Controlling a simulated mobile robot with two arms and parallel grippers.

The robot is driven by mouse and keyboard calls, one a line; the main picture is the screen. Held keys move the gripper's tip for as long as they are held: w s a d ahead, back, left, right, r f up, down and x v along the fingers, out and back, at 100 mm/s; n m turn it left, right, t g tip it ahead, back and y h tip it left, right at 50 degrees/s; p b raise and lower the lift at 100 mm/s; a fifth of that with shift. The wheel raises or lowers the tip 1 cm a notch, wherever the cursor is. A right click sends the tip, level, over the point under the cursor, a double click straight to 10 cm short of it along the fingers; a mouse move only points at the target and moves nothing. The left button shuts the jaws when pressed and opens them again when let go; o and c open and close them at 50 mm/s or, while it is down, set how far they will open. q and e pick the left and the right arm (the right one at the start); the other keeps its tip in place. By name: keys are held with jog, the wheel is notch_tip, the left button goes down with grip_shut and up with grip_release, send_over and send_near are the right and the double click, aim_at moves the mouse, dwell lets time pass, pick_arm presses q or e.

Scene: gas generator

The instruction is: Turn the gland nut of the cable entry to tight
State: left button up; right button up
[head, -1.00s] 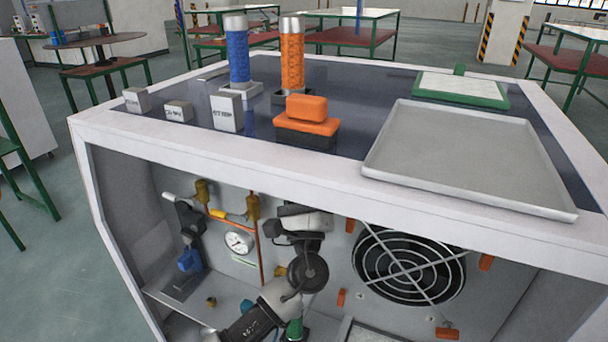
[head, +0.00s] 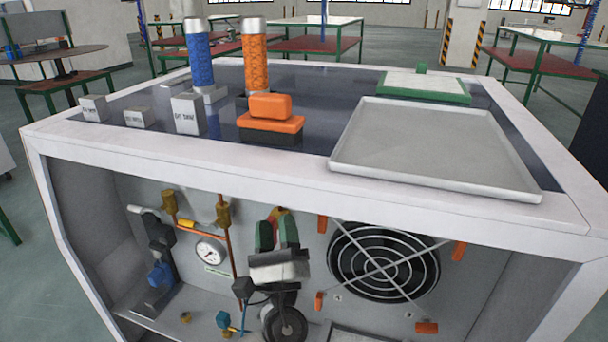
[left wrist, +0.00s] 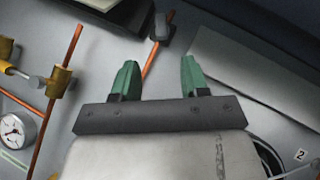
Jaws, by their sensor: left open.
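My left gripper (head: 276,220) is open, with its green fingers pointing up inside the cabinet, in front of the back panel. In the left wrist view the two fingers (left wrist: 159,64) are apart and nothing is held between them. A dark grey fitting (left wrist: 161,27) with an orange-brown rod below it lies beyond the fingertips, and the rod runs into the gap as seen. I cannot tell for sure which part is the gland nut of the cable entry. My gripper and wrist hide part of the panel. My right gripper is not in view.
A pressure gauge (head: 209,251), brass fittings (head: 223,214) and a copper pipe are left of my gripper. A caged fan (head: 383,262) is at its right, with orange clips around it. The cabinet top edge (head: 300,183) overhangs the opening. A grey tray (head: 435,145) lies on top.

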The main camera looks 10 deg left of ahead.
pick_arm(q)
jog(key=s+a+f+n+g+y, duration=0.1)
jog(key=s+a+f+n+g, duration=0.45)
jog(key=f+n+g, duration=0.2)
jog(key=s+a+f+n+g, duration=0.4)
jog(key=a+f+n+g, duration=0.2)
jog(key=f+n, duration=0.25)
jog(key=s+d+f+n+g+h, duration=0.1)
jog(key=s+f+n+g+h, duration=0.3)
jog(key=s, duration=0.5)
jog(key=s+d+f+n+g+h, duration=0.1)
jog(key=s+f+n+g+h, duration=0.25)
jog(key=s, duration=0.65)
notch_tip(320, 180, down, 23)
jog(key=s+g+p, duration=0.2)
jog(key=p, duration=0.3)
jog(key=s+a+f+p, duration=0.3)
jog(key=s+f, duration=0.7)
jog(key=s, duration=0.5)
jog(key=shift+f+m+g+p, duration=0.3)
jog(key=shift+m+g+p, duration=0.05)
jog(key=shift+g+p, duration=0.1)
